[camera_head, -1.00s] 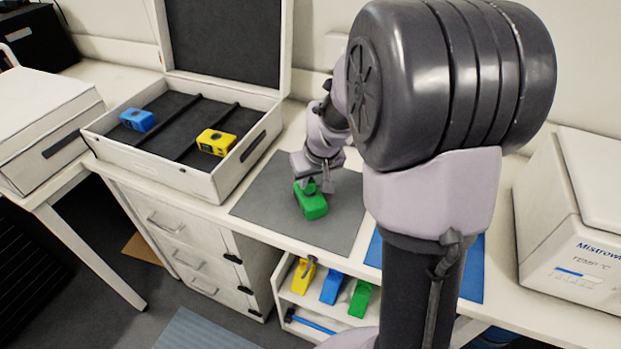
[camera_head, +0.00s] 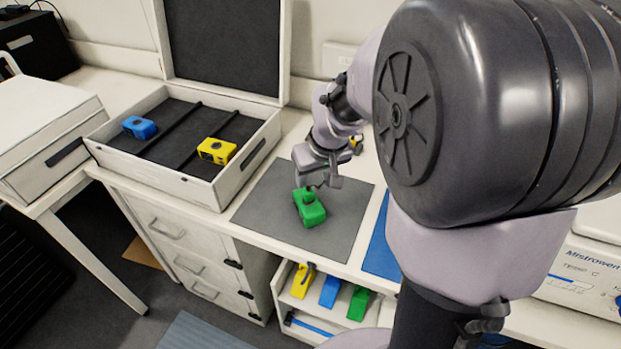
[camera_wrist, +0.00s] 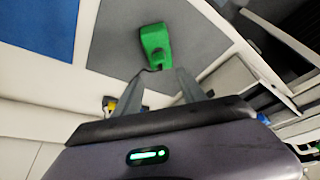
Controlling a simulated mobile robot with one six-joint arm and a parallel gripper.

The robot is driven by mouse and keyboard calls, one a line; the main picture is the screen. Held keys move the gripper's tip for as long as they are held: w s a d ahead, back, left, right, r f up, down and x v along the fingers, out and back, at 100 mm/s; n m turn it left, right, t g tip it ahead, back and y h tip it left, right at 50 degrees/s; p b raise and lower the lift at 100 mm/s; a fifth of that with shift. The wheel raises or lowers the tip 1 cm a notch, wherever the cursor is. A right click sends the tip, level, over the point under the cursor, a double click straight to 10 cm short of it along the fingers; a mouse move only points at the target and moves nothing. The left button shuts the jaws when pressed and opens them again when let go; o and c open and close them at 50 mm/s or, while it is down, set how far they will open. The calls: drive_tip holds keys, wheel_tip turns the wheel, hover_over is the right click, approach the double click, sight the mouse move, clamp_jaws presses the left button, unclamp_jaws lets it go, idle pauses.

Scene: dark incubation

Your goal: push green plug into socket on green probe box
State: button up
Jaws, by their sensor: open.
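The green probe box (camera_head: 310,209) sits on the grey mat on the bench. It also shows beyond my fingers in the wrist view (camera_wrist: 153,37). A small dark green piece (camera_head: 308,193), which looks like the green plug, stands at the box's end near my gripper. In the wrist view a darker bump shows there (camera_wrist: 157,59). I cannot tell how deep it sits in the socket. My gripper (camera_wrist: 160,73) is open, its two fingers spread with nothing seen between them. In the head view it (camera_head: 320,184) is just above and behind the box.
The open white case (camera_head: 232,186) at left holds a blue box (camera_head: 139,127) and a yellow box (camera_head: 217,151). A yellow item (camera_head: 356,143) is partly hidden behind my arm. A blue mat (camera_head: 381,250) lies right of the grey mat (camera_head: 268,217). Coloured items stand in the shelf below.

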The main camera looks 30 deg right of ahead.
drive_tip(key=p+v, duration=0.2)
drive_tip(key=v, duration=0.7)
drive_tip(key=shift+p, duration=0.3)
drive_tip(key=shift+r, duration=0.1)
drive_tip(key=s+a+f+m+t+y+b, duration=0.1)
drive_tip(key=s+a+b, duration=0.4)
drive_tip(key=s+a, duration=1.1)
drive_tip(key=shift+a+f+m+y, duration=0.25)
drive_tip(key=shift+a+m+y, duration=0.3)
drive_tip(key=shift+m+y, duration=0.35)
